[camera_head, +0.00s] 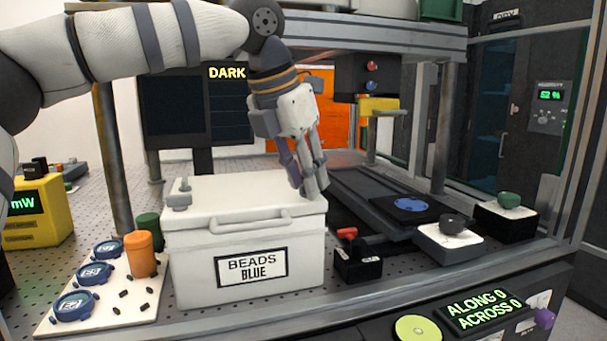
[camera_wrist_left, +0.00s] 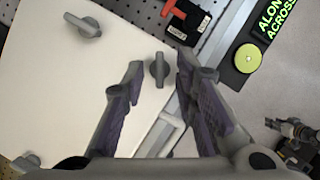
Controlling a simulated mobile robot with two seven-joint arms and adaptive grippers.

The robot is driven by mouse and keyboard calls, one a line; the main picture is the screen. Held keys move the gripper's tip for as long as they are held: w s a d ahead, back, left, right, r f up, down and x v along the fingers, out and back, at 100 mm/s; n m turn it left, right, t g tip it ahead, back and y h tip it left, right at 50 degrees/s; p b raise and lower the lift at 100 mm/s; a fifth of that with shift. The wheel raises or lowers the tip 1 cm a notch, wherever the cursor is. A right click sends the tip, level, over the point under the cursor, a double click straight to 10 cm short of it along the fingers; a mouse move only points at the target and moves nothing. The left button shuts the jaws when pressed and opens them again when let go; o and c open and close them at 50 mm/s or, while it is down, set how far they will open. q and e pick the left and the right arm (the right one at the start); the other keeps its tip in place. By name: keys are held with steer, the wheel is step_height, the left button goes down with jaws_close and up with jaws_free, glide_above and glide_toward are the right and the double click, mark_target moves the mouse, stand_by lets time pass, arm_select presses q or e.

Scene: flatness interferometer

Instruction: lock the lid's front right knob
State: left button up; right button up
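The white bead box (camera_head: 190,265), labelled "BEADS BLUE", stands on the table with its lid (camera_head: 235,195) on. In the left wrist view the lid's front right knob (camera_wrist_left: 157,70) is a grey bar on a round base. The bar points nearly up and down in that picture. My left gripper (camera_head: 309,190) is over the lid's right end. Its fingers (camera_wrist_left: 160,66) are open, one on either side of the knob, with gaps showing. The back right knob (camera_wrist_left: 85,25) is farther off. In the head view the fingers hide most of the front right corner's hardware.
The lid handle (camera_wrist_left: 166,130) runs along the front, close to the fingers. Right of the box stand a black block with a red lever (camera_head: 347,233) and a white unit with a dark knob (camera_head: 450,240). An orange cylinder (camera_head: 140,254) stands at left. A dark jointed mechanism (camera_wrist_left: 293,132) hangs beyond the front edge.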

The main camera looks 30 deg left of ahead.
arm_select(q)
jaws_close()
steer(key=shift+w+a+m+g+h, duration=0.15)
steer(key=shift+m+h, duration=0.35)
steer(key=shift+m, duration=0.85)
steer(key=shift+s+a+m+g+h, duration=0.1)
steer(key=shift+m+g+h, duration=0.3)
steer(key=shift+m, duration=0.95)
steer(key=shift+r, duration=0.1)
jaws_free()
steer(key=v, duration=1.2)
